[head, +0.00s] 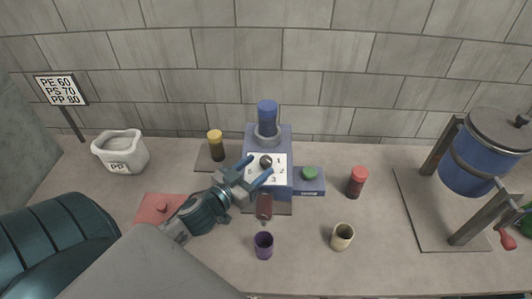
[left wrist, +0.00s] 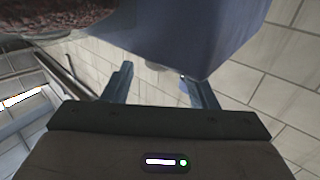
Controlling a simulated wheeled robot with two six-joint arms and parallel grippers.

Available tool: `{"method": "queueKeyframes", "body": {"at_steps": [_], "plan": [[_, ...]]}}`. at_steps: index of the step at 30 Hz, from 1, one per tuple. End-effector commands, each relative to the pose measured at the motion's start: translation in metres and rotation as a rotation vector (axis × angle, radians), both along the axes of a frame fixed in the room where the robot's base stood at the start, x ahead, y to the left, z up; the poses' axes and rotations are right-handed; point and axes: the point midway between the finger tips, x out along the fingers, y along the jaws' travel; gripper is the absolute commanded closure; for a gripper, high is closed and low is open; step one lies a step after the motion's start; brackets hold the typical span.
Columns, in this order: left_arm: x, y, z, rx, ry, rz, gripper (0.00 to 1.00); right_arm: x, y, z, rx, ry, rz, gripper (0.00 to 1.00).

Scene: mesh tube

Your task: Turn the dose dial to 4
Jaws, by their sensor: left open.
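The dose dial is a dark round knob (head: 265,161) on a white plate (head: 284,179) with printed numbers, on the front of a blue dosing box (head: 283,134). The numbers 1, 2 and 3 show to the right of and below the knob. I see no 4, and the plate's left part is partly covered by my gripper. The knob's setting is too small to read. My left gripper (head: 261,165) is open, its fingertips around or just in front of the knob; I cannot tell if they touch. In the left wrist view, the open fingers (left wrist: 157,73) point at the blue box (left wrist: 190,30).
A blue bottle (head: 267,113) stands on the box and a green button (head: 310,173) sits at its right. A yellow-capped jar (head: 216,146), red-capped jar (head: 356,182), purple cup (head: 263,245), cream cup (head: 342,236) and PP tub (head: 121,153) surround it. A blue drum (head: 470,160) stands right.

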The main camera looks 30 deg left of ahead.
Motion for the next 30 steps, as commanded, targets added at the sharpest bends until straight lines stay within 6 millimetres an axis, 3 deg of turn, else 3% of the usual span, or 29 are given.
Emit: {"method": "queueKeyframes", "body": {"at_steps": [5, 15, 29, 30], "plan": [[0.017, -0.002, 0.005, -0.008, -0.006, 0.002, 0.47, 0.0, 0.007, 0.015, 0.007, 0.0, -0.002, 0.64], [0.038, -0.005, 0.001, -0.003, -0.005, 0.002, 0.47, 0.0, 0.003, 0.011, 0.003, 0.0, -0.001, 0.64], [0.043, -0.006, 0.0, 0.0, -0.003, -0.001, 0.47, 0.0, -0.004, 0.011, -0.004, 0.0, 0.002, 0.64], [0.043, -0.006, 0.0, 0.0, -0.003, -0.001, 0.55, 0.0, -0.004, 0.011, -0.004, 0.0, 0.002, 0.64]]}}
